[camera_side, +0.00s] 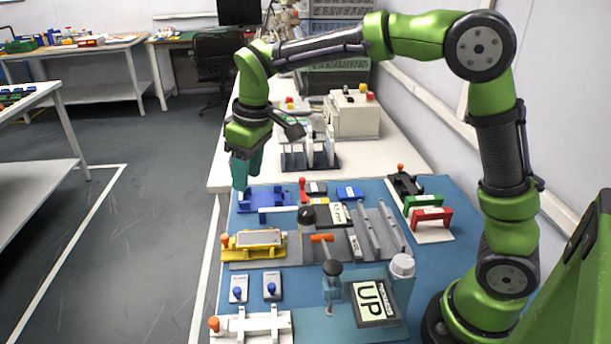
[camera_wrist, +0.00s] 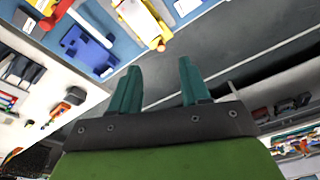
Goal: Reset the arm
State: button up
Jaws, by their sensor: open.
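My gripper (camera_side: 241,176) hangs at the far left corner of the blue work mat (camera_side: 225,290) in the side view, above the surface with its teal fingers pointing down. In the wrist view my gripper (camera_wrist: 155,80) shows two teal fingers spread apart with nothing between them. The floor and the table edge lie behind them there. A blue fixture (camera_side: 265,199) sits on the mat just below and to the right of the fingers in the side view. It also shows in the wrist view (camera_wrist: 88,48), apart from the fingers.
A yellow fixture (camera_side: 252,243) with a pale block sits nearer on the mat. A rack of upright plates (camera_side: 310,152) and a white box with coloured buttons (camera_side: 352,115) stand behind. Red and green handles (camera_side: 431,217) are at right. Open floor lies left of the table.

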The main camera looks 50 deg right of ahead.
jog(key=s+d+r+m+t, duration=0.1)
jog(key=s+d+m+t, duration=0.1)
jog(key=s, duration=0.8)
jog(key=s+d+r+m+t+y, duration=0.1)
jog(key=s+d+m, duration=0.4)
jog(key=s, duration=0.5)
jog(key=shift+s+r+m+t, duration=0.4)
jog(key=shift+r+m+t, duration=0.1)
jog(key=shift+t, duration=0.7)
